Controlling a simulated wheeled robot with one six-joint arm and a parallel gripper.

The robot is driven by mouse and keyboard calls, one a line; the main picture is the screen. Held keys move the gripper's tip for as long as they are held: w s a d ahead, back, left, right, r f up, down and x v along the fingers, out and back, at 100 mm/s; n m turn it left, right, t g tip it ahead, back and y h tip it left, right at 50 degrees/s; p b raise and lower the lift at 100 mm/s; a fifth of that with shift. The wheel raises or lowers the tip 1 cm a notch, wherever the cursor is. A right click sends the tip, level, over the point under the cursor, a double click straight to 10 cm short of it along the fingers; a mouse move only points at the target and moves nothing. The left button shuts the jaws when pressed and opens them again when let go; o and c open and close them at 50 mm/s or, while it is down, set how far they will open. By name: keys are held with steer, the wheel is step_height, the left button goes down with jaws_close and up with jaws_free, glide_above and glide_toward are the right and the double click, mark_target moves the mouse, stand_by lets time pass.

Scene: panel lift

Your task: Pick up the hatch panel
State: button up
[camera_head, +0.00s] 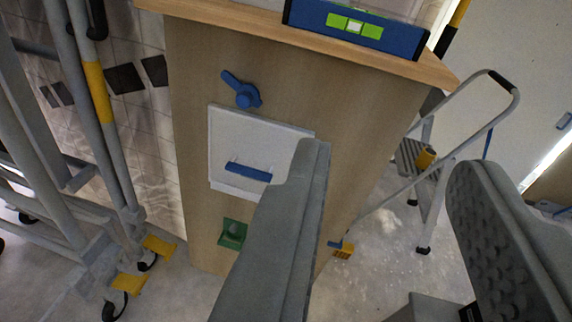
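The hatch panel (235,144) is a white, roughly square plate on the front of a wooden cabinet (300,90). A blue handle (247,172) runs across its lower middle. A blue latch (242,91) with a lever pointing up and left sits above the panel, and a green bracket (232,234) sits below it. My gripper (390,170) is open and empty, its two grey fingers wide apart. The left finger covers the panel's lower right part in the picture. The fingers are not around the handle.
A blue spirit level (357,28) lies on the cabinet's top. A grey scaffold with yellow parts (98,92) stands at the left. A step ladder (452,160) stands at the right. Concrete floor (385,235) shows between cabinet and ladder.

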steer(key=w+f+n+y, duration=0.1)
steer(key=w+f+n, duration=0.55)
steer(key=w, duration=0.45)
steer(key=n+g+y, duration=0.2)
steer(key=n+y, duration=0.7)
steer(key=n, duration=0.7)
glide_toward(253, 177)
steer(key=shift+m, duration=0.25)
steer(key=x, duration=0.5)
steer(key=shift+w+a+r, duration=0.1)
steer(key=shift+a, duration=0.45)
steer(key=shift+w+d+x, duration=0.1)
steer(key=shift+d+x, duration=0.05)
steer(key=shift+x, duration=0.85)
steer(key=shift+w+d+x, duration=0.1)
steer(key=shift+x, duration=0.95)
steer(key=shift+w+d+x, duration=0.1)
steer(key=shift+d+x, duration=0.05)
steer(key=shift+x, duration=0.85)
steer(key=shift+s, duration=0.1)
jaws_close()
